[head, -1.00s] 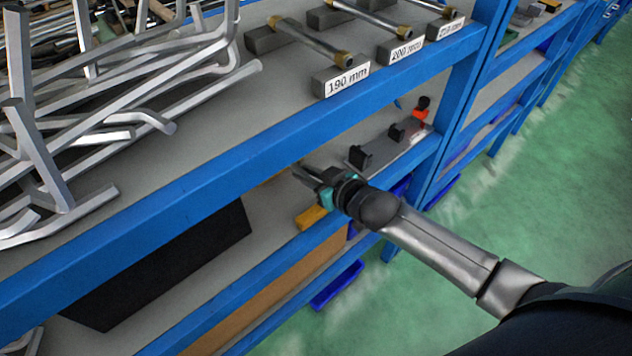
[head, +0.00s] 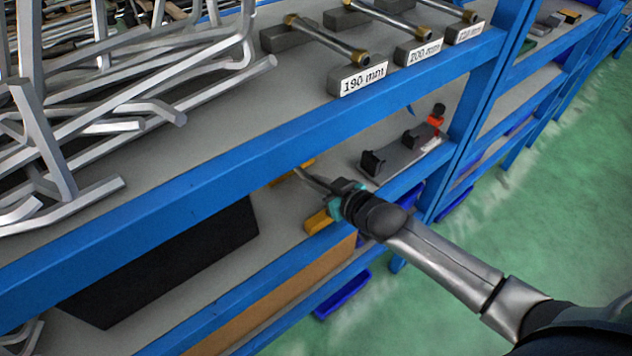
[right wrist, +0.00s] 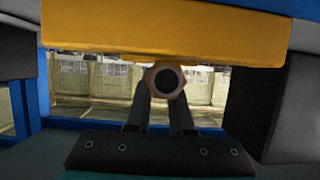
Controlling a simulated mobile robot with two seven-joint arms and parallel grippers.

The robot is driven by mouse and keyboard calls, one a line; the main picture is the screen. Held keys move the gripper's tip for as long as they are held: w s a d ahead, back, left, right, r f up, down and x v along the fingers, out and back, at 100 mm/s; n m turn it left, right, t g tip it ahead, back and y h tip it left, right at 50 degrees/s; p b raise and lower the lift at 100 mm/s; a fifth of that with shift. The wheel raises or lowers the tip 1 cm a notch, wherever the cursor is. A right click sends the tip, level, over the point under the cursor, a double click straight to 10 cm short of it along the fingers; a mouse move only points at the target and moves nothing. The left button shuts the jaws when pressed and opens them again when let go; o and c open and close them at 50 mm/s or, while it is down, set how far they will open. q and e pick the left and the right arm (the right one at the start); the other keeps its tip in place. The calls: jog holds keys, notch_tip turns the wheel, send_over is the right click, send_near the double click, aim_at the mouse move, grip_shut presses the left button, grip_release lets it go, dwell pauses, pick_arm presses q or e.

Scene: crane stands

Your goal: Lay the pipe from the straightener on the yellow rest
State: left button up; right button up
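The yellow rest (head: 318,221) is on the lower shelf; a second yellow part (head: 294,171) shows behind it. My right gripper (head: 302,175) is between these parts in the head view. In the right wrist view, its two dark fingers are shut on the pipe (right wrist: 166,81), seen end-on with a brass hex nut. The nut overlaps the lower edge of a broad yellow block (right wrist: 150,30); I cannot tell whether they touch. The pipe's length is hidden in the head view. The straightener (head: 398,157), grey with black blocks and an orange-red part, stands to the right, empty. My left gripper is out of view.
A blue shelf beam (head: 240,160) runs above the gripper. The upper shelf carries bent metal bars (head: 130,110) and a pipe on grey blocks marked 190 mm (head: 357,80). A black panel (head: 165,265) lies left on the lower shelf.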

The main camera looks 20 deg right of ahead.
jog(key=o, duration=0.5)
jog(key=shift+o, duration=0.2)
jog(key=shift+s, duration=0.1)
jog(key=p+v, duration=0.2)
jog(key=v, duration=1.3)
jog(key=shift+d, duration=0.1)
